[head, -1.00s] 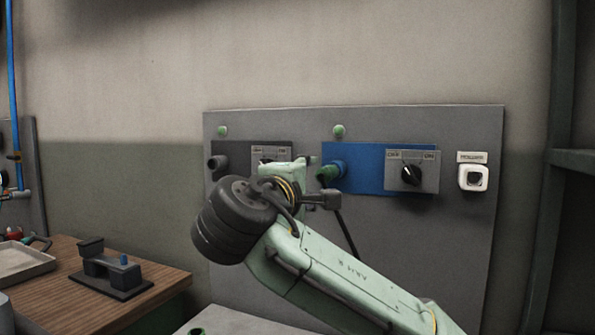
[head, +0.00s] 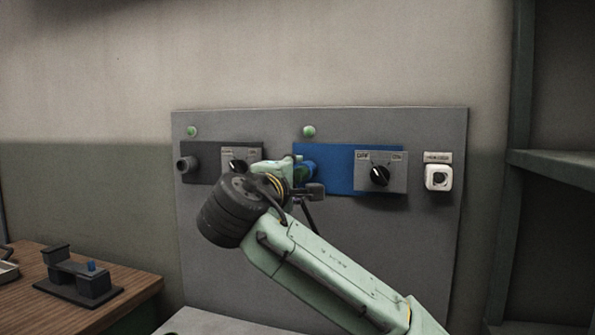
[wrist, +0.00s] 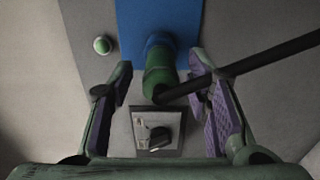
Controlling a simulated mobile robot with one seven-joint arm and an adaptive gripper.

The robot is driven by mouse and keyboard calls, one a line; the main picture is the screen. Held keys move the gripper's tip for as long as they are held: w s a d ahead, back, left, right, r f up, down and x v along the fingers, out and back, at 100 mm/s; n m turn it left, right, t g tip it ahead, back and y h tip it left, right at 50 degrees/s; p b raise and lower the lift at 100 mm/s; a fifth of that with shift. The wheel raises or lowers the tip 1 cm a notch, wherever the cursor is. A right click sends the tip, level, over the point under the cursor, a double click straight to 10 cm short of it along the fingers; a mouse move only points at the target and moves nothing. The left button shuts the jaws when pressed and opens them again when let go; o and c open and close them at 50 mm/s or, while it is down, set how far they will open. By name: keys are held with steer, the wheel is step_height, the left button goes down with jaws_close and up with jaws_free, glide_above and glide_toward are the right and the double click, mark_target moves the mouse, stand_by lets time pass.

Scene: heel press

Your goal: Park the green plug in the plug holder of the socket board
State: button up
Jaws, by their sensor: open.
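The green plug (wrist: 158,75) sits at the end of the blue panel (wrist: 157,22) in the wrist view, with a black cable (wrist: 268,62) running off to the upper right. My gripper (wrist: 165,98) is open, one purple-padded finger on each side, with the plug ahead between them; I cannot tell whether they touch. In the head view the plug is mostly hidden behind my wrist, beside the blue socket (head: 312,168). The socket board (head: 330,235) stands upright. A grey round fitting (head: 186,164) is on its left; I cannot tell whether it is the plug holder.
A rotary switch (head: 380,175) is on the blue panel's right, and another (head: 237,160) lies left of my wrist. A white box (head: 438,177) is farther right. Green lamps (head: 309,131) sit above. A wooden bench (head: 130,285) is lower left, shelving (head: 555,165) right.

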steer(key=shift+x, duration=1.4)
stand_by(0.4)
jaws_close()
stand_by(0.4)
steer(key=shift+s+a+f, duration=0.1)
steer(key=shift+b+v, duration=0.85)
steer(key=shift+v, duration=2)
steer(key=shift+s, duration=0.1)
